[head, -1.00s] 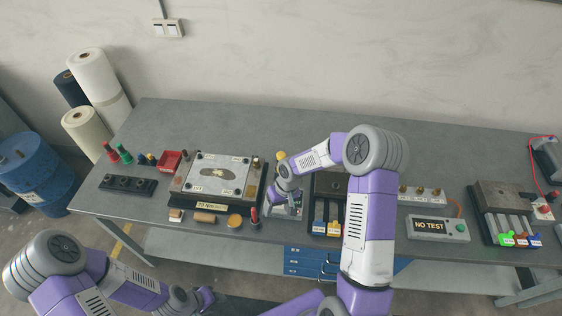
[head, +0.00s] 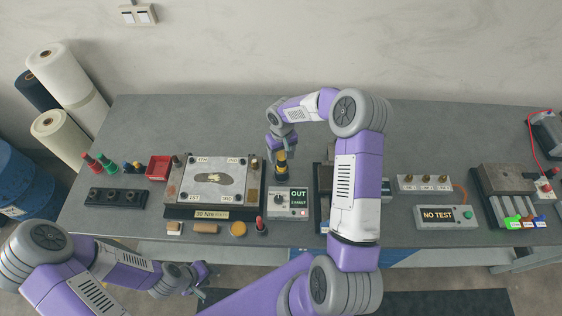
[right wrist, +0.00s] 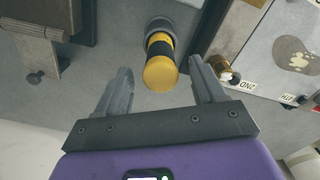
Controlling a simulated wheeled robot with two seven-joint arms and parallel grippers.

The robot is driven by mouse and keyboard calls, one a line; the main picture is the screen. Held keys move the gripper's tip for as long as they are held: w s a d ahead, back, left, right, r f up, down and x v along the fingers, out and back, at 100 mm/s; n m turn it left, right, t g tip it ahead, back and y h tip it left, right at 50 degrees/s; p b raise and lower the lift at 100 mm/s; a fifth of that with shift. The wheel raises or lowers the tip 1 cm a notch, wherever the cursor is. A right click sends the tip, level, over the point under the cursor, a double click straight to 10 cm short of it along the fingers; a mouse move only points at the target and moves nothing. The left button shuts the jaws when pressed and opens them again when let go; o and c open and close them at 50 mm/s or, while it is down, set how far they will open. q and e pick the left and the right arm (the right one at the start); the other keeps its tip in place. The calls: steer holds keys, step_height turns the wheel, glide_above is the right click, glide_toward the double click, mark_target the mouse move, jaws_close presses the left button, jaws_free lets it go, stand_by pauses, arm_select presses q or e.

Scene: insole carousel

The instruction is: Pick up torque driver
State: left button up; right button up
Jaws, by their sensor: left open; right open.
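The torque driver looks to be the upright yellow-and-black cylinder (head: 281,168) behind the small box with the OUT display. In the right wrist view, its yellow end (right wrist: 161,74) points towards the camera, with a black band and a pale base behind it. My right gripper (head: 280,152) is right over it. In the right wrist view, the fingers of my right gripper (right wrist: 160,67) are apart, one on each side of the cylinder, with gaps and no grip seen. My left gripper (head: 202,284) is open, low in front of the bench, far from the driver.
The OUT box (head: 289,213) stands just in front of the driver. A plate fixture (head: 172,210) lies to its left, and a dark fixture partly hidden by my right arm to its right. A red-tipped tool (head: 261,226) stands near the front edge. The bench (head: 215,120) behind is clear.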

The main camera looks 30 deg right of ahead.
steer(key=shift+f, duration=1.4)
steer(key=shift+c, duration=0.5)
steer(key=shift+w, duration=0.1)
steer(key=c, duration=1.1)
steer(key=shift+c, duration=0.2)
steer(key=shift+r, duration=0.15)
step_height(320, 180, up, 10)
steer(key=shift+f+b, duration=0.1)
steer(key=shift+b, duration=0.35)
